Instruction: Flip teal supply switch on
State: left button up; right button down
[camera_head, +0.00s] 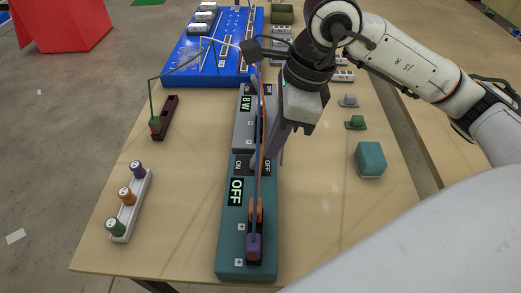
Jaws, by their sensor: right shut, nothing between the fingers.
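The teal supply (228,255) lies near the front middle of the table, with a lit display (236,191) reading OFF. The labels ON and OFF sit on its far end, ON on the left and OFF on the right. My right gripper (260,162) reaches down from the upper right and is shut and empty. Its fingertips are at the far end of the supply, between the two labels. They hide the switch, so I cannot tell its position or whether they touch it. My left gripper is out of view.
A grey unit (243,130) adjoins the supply's far end. Orange and purple plugs (254,245) with wires stand on the supply. A blue board (190,65) is behind. A white rack of knobs (130,205) is left; a teal block (370,159) is right.

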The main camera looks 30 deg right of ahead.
dwell(0.6)
jog(key=shift+w+a, duration=0.35)
jog(key=shift+a, duration=0.35)
jog(key=shift+w+a+f, duration=0.15)
jog(key=shift+w+a, duration=0.15)
jog(key=shift+a, duration=0.25)
jog(key=shift+s+d+f+b, duration=0.15)
jog(key=shift+s+d+b, duration=0.2)
jog(key=shift+d, duration=0.15)
jog(key=shift+s+d, duration=0.15)
jog(key=shift+d, duration=0.05)
jog(key=shift+r+p, duration=0.45)
jog(key=shift+r, duration=0.2)
jog(key=a+p+v, duration=0.1)
jog(key=p+v, duration=0.3)
jog(key=v, duration=0.2)
jog(key=shift+w+a+r, duration=0.2)
jog(key=shift+w+r, duration=0.05)
jog(key=shift+w, duration=0.35)
